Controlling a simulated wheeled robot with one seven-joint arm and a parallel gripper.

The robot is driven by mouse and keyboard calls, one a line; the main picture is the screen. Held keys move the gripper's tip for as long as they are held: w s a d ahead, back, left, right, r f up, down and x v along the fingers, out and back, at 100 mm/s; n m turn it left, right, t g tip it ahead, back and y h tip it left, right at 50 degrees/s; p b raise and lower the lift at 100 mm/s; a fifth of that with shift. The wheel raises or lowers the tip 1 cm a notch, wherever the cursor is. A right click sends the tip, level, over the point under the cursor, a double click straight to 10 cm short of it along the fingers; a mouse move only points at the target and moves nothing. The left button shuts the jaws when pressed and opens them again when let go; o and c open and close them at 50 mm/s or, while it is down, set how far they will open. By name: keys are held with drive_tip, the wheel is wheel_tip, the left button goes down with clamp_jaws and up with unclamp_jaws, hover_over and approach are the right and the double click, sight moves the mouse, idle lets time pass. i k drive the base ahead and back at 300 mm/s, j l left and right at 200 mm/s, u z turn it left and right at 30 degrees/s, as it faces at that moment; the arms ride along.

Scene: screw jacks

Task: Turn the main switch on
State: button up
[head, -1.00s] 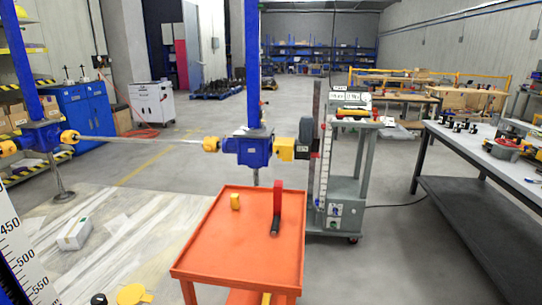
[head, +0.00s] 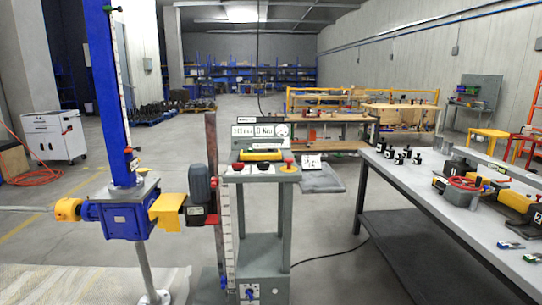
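A grey control stand (head: 262,250) is in the middle of the head view. A blue rotary knob (head: 249,293) is on a white plate low on its front, near the bottom edge of the picture. This may be the main switch; its position is too small to read. The stand's top panel (head: 262,174) carries a red button (head: 238,166), a red-topped knob (head: 289,161) and a display (head: 258,131). My gripper is not in view.
A blue screw jack (head: 122,215) with a motor (head: 200,183) stands left of the stand. A long grey workbench (head: 440,190) with tools fills the right. A black cable (head: 330,255) lies on the floor between. Floor between stand and bench is otherwise clear.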

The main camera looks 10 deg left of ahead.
sight(236, 167)
drive_tip(key=i+u, duration=0.15)
drive_tip(key=i, duration=0.45)
drive_tip(key=i+l+u, duration=0.15)
drive_tip(key=i, duration=0.4)
drive_tip(key=i+l+u, duration=0.15)
drive_tip(key=i, duration=0.4)
drive_tip(key=l, duration=0.1)
